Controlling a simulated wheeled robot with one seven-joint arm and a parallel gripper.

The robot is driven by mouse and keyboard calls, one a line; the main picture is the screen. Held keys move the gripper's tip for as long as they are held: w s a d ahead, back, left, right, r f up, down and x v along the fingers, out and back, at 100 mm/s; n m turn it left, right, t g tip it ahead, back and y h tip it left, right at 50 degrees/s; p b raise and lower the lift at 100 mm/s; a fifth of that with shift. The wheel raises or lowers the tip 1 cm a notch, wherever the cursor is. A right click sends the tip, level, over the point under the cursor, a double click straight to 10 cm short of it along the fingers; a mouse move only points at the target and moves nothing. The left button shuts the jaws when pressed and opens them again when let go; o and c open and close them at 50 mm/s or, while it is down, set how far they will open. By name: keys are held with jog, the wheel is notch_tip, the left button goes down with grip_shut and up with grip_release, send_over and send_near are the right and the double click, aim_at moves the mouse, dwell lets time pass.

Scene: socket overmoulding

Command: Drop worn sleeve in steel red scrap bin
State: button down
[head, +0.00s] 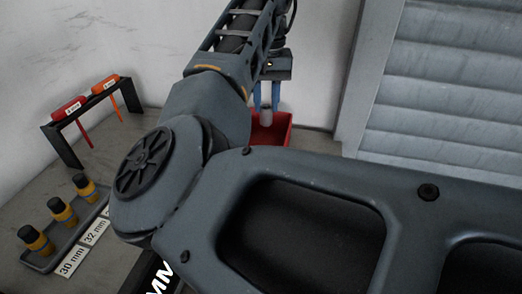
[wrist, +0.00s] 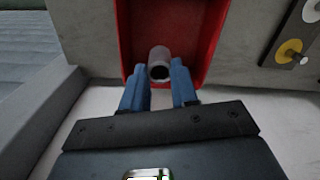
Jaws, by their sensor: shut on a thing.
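The worn sleeve (wrist: 160,56) is a small grey hollow cylinder, and it also shows in the head view (head: 266,113). My gripper (wrist: 158,67) has blue fingers shut on the sleeve; the gripper also shows in the head view (head: 266,100). The red scrap bin (head: 281,130) stands on the worktop near the wall, partly hidden by my arm. In the wrist view the bin (wrist: 207,42) lies behind the sleeve, and the sleeve appears over its opening. The sleeve's height above the bin floor is hard to judge.
A rack (head: 62,147) with a red and an orange tool stands at the left. A tray (head: 45,262) of black-and-yellow pieces with size labels lies in front of it. A grey shutter (head: 450,80) rises at the right. My arm covers much of the worktop.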

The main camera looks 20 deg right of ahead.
jog(key=shift+f+b, duration=0.4)
jog(key=shift+f, duration=0.25)
jog(key=c, duration=0.8)
grip_release()
notch_tip(320, 180, up, 8)
jog(key=shift+f+p, duration=0.1)
jog(key=shift+p, duration=0.3)
